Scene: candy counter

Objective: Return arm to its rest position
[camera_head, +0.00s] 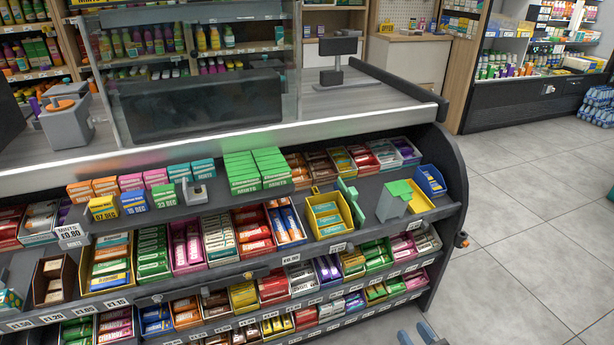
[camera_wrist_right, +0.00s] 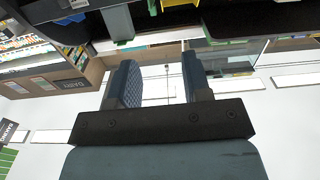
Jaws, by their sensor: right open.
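My right gripper (camera_head: 415,333) shows at the bottom edge of the head view, in front of the candy counter and over the grey floor. Only its two blue-grey fingers show there, apart with nothing between them. In the right wrist view my right gripper (camera_wrist_right: 158,72) is open and empty, with a gap between the fingers. The rest of the right arm is outside the head view. The candy counter (camera_head: 330,220) stands behind the gripper, with clear space between them in the head view. My left gripper is in neither view.
Slanted shelves hold several boxes of candy, with a yellow box (camera_head: 329,213) and a blue box (camera_head: 430,181) on the upper shelf. Tiled floor (camera_head: 530,220) lies open to the right.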

